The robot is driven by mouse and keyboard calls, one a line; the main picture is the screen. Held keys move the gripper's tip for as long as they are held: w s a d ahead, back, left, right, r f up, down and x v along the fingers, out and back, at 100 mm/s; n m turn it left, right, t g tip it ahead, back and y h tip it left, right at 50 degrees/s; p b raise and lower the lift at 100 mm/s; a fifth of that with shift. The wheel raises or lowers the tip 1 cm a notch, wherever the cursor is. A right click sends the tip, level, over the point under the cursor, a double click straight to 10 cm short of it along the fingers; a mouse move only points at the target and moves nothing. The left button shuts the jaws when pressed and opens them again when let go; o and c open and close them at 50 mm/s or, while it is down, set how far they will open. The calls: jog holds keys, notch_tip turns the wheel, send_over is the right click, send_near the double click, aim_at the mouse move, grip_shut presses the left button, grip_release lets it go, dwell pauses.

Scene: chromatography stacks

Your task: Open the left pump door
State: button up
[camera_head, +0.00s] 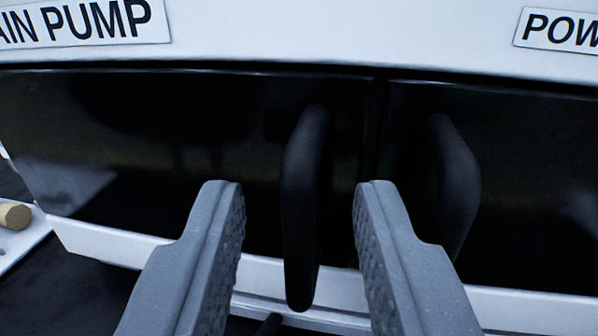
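The left pump door (130,150) is a dark glossy panel under the label ending in "AIN PUMP" (85,22). Its black vertical handle (303,200) is near its right edge, close to the seam with the right door. My gripper (298,190) is open, with one grey ridged finger to the left of this handle and the other to its right. Gaps show on both sides, so the fingers appear not to touch it. The door looks shut, its edge close to the seam.
The right door (540,180) is also dark, with its own black handle (455,185) just right of my right finger. A label beginning "POW" (565,30) is above it. At the far left a white tray (25,240) holds a tan cylindrical piece (14,215).

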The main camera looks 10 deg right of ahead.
jog(key=shift+w, duration=0.35)
grip_shut()
jog(key=shift+a+r, duration=0.1)
jog(key=shift+a, duration=0.05)
jog(key=shift+s, duration=0.15)
